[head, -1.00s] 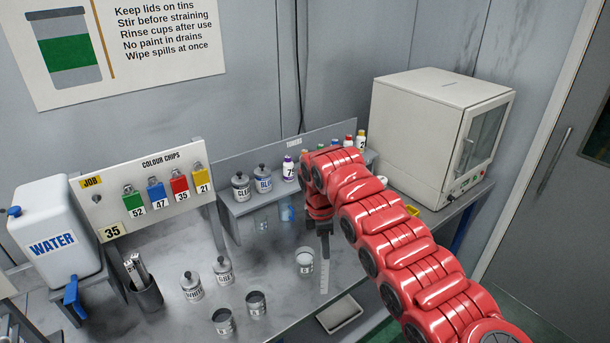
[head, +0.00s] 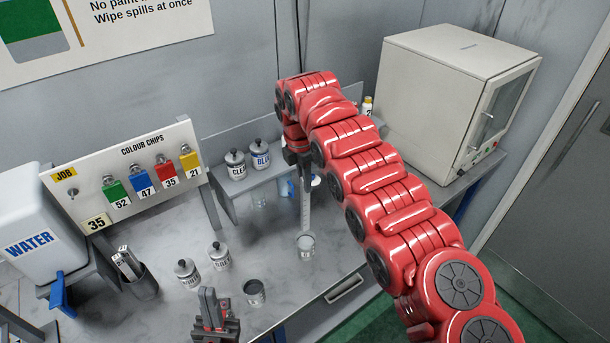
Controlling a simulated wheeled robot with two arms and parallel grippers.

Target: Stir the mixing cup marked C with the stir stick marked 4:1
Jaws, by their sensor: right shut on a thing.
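My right gripper (head: 299,160) is shut on a pale flat stir stick (head: 306,208), which hangs upright below it. Its marking is too small to read. The stick's lower end meets the far rim of a cup with pale contents (head: 306,246); I cannot tell whether the tip is inside or behind it. That cup's letter is not readable. A dark cup (head: 255,293) stands to its left. My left gripper (head: 208,295) is at the bottom of the head view, left of the dark cup, apparently holding nothing; its jaw opening is unclear.
Two lidded tins (head: 218,256) (head: 187,273) stand left of the cups. A dark holder with sticks (head: 139,280) is beside the water container (head: 30,235). More tins (head: 261,155) stand on the rear shelf. A white cabinet (head: 440,105) is at the right.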

